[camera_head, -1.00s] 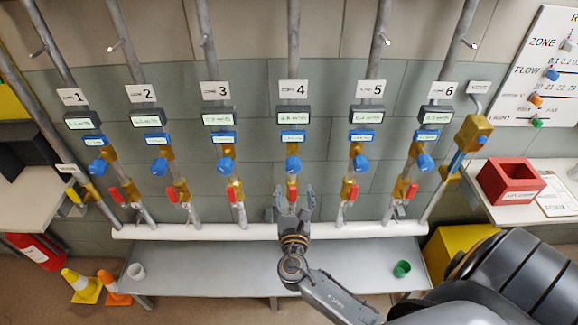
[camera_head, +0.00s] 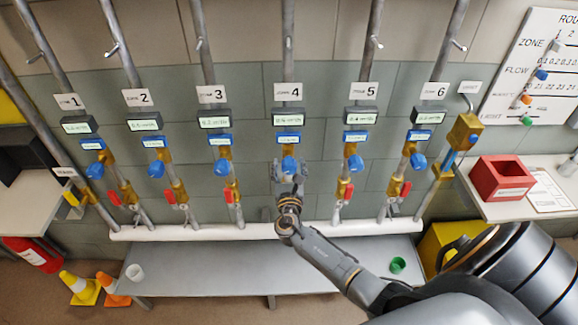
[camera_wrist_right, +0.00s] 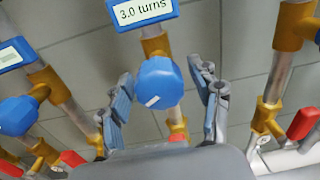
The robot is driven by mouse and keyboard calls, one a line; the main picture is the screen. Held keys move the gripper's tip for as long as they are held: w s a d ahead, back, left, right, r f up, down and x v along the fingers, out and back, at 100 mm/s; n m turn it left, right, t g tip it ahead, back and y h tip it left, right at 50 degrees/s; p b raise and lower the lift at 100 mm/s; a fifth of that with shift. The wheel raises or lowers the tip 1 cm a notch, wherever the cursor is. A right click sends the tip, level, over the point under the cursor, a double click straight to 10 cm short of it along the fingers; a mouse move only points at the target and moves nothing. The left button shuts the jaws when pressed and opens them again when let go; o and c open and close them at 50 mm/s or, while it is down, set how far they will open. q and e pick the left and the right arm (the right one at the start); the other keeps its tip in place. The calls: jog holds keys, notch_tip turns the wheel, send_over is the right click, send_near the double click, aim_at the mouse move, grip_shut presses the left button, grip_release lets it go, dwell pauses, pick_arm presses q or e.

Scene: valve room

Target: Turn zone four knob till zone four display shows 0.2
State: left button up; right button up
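The zone four knob (camera_head: 289,165) is a blue knob on the pipe below the sign marked 4 (camera_head: 288,91). The zone four display (camera_head: 288,119) is a dark box with a pale screen whose digits are too small to read. A blue-framed label (camera_head: 288,138) sits between them; in the right wrist view it (camera_wrist_right: 143,10) reads "3.0 turns". My right gripper (camera_head: 289,172) is at the knob. In the right wrist view the gripper (camera_wrist_right: 163,95) is open, with the knob (camera_wrist_right: 158,82) between its fingers and gaps on both sides. My left gripper is not in view.
Similar pipes with blue knobs stand on both sides, such as the zone three knob (camera_head: 222,167) and zone five knob (camera_head: 355,163). A grey bench (camera_head: 215,270) with a white cup (camera_head: 135,272) and green cup (camera_head: 398,265) lies below. A red bin (camera_head: 497,180) is at right.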

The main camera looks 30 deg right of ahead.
jog(key=c, duration=0.9)
jog(key=shift+c, duration=0.2)
jog(key=shift+f+m+b, duration=0.15)
jog(key=shift+m+b, duration=1)
jog(key=shift+m, duration=0.05)
jog(key=m+b, duration=0.3)
jog(key=m, duration=0.1)
jog(key=shift+a+b, duration=0.1)
jog(key=shift+b, duration=0.25)
jog(key=m+b, duration=0.3)
jog(key=m, duration=0.1)
jog(key=shift+r+m+b, duration=0.2)
jog(key=shift+m+b, duration=0.4)
jog(key=shift+m, duration=0.6)
